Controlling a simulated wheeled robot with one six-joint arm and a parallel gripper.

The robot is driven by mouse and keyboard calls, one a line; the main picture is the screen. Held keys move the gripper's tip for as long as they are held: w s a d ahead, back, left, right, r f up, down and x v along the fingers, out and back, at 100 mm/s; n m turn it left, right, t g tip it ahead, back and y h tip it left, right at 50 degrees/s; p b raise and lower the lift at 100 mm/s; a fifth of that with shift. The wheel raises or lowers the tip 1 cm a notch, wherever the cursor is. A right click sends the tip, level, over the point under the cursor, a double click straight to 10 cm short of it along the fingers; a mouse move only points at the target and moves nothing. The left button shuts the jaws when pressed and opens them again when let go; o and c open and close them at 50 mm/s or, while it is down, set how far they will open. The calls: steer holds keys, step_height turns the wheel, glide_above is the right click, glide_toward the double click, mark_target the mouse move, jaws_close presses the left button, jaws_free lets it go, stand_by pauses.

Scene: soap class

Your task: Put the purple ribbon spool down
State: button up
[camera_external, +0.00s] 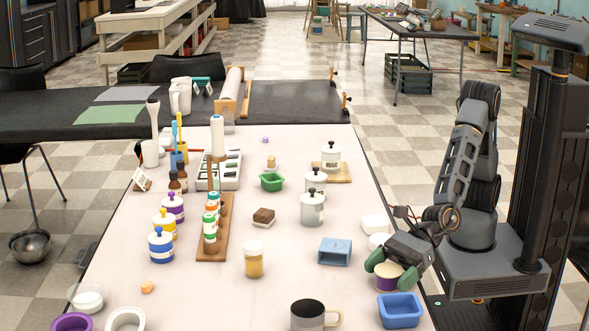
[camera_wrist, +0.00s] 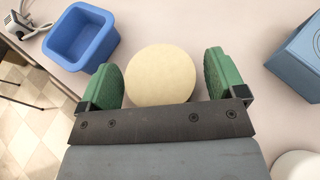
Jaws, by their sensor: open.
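The purple ribbon spool (camera_external: 386,284) stands upright on the white table near its right edge. It has a cream top and a purple side. In the wrist view its round cream top (camera_wrist: 160,76) lies between the two green fingers. My gripper (camera_external: 391,269) is open around the spool; in the wrist view the gripper (camera_wrist: 162,80) shows a narrow gap on each side of the top. The spool's underside is hidden in the wrist view.
A blue open tub (camera_external: 401,312) stands just in front of the spool, also in the wrist view (camera_wrist: 80,36). A blue box (camera_external: 334,252) is to the left. White containers (camera_external: 376,224) stand behind. A mug (camera_external: 308,315) is front left. Bare table lies between box and tub.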

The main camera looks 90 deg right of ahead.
steer(key=p+v, duration=0.2)
steer(key=v, duration=1)
